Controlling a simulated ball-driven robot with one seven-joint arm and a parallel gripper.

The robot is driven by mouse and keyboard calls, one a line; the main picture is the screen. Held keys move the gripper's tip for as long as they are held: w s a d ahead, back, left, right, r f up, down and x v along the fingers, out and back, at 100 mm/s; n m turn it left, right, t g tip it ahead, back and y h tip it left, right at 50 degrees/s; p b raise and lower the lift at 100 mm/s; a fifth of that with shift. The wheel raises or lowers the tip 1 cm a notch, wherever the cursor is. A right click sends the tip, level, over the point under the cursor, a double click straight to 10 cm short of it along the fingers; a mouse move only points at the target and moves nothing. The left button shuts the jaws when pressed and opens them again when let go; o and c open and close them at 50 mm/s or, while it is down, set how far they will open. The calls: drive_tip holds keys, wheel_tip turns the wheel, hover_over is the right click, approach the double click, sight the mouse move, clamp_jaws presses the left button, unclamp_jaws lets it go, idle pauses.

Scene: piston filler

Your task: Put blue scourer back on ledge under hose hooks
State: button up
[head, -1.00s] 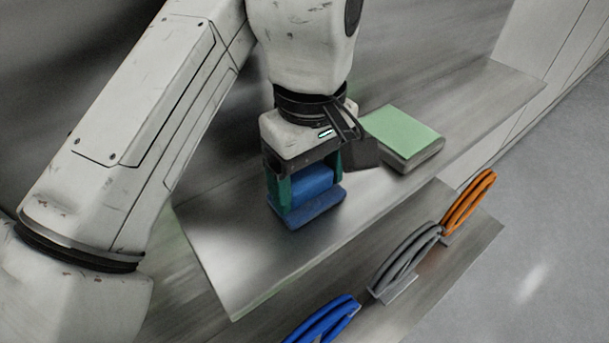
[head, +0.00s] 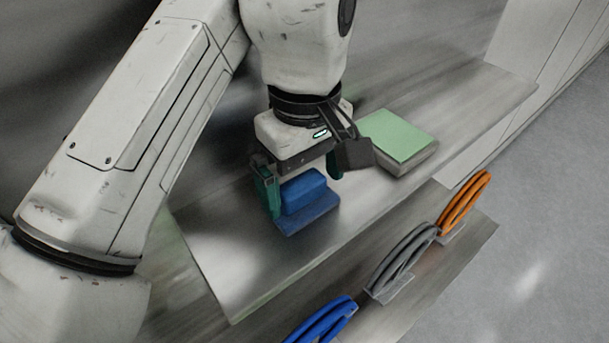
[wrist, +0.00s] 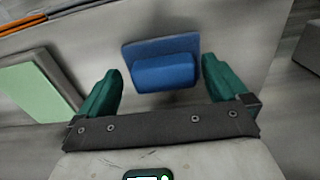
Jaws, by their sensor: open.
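The blue scourer (head: 306,203) is a block with a wider flat base, resting on a bare metal ledge (head: 235,290). In the wrist view the scourer (wrist: 165,70) lies between and a little beyond the two green fingers. My gripper (head: 300,190) is open around the scourer, with a gap on each side in the wrist view (wrist: 162,85). The hose hooks carry a blue hose (head: 325,322), a grey hose (head: 402,262) and an orange hose (head: 464,203), to the lower right of the ledge.
A green-topped pad (head: 400,137) sits on the same ledge, right of my gripper. It also shows at the left of the wrist view (wrist: 35,95). The ledge is clear in front of the scourer. Grey floor (head: 540,230) lies to the right.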

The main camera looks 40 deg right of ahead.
sight(305, 183)
wheel_tip(305, 183, up, 7)
drive_tip(key=p, duration=0.6)
drive_tip(key=shift+r, duration=2.1)
drive_tip(key=shift+s, duration=0.1)
